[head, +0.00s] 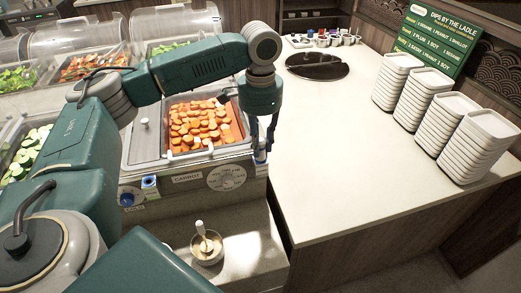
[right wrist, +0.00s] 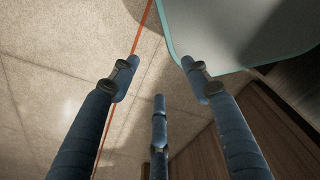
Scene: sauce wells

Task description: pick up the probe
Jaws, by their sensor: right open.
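My left gripper (head: 264,145) points down at the right front corner of the carrot well, in the head view. Its dark fingers are slim and close to a small blue and white piece there; I cannot tell whether they touch it. A thin white-topped stick (head: 201,232) stands tilted in a small round bowl (head: 207,255) on the lower ledge, left of and below the gripper. It may be the probe, but I cannot be sure. My right gripper (right wrist: 160,85) is open and empty in the right wrist view, over floor.
The carrot pan (head: 200,122) sits in the well, with a dial (head: 227,178) on its front. White dish stacks (head: 447,110) and a green sign (head: 438,38) stand at the right. A dark round plate (head: 317,66) is set into the counter (head: 330,180), whose middle is clear.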

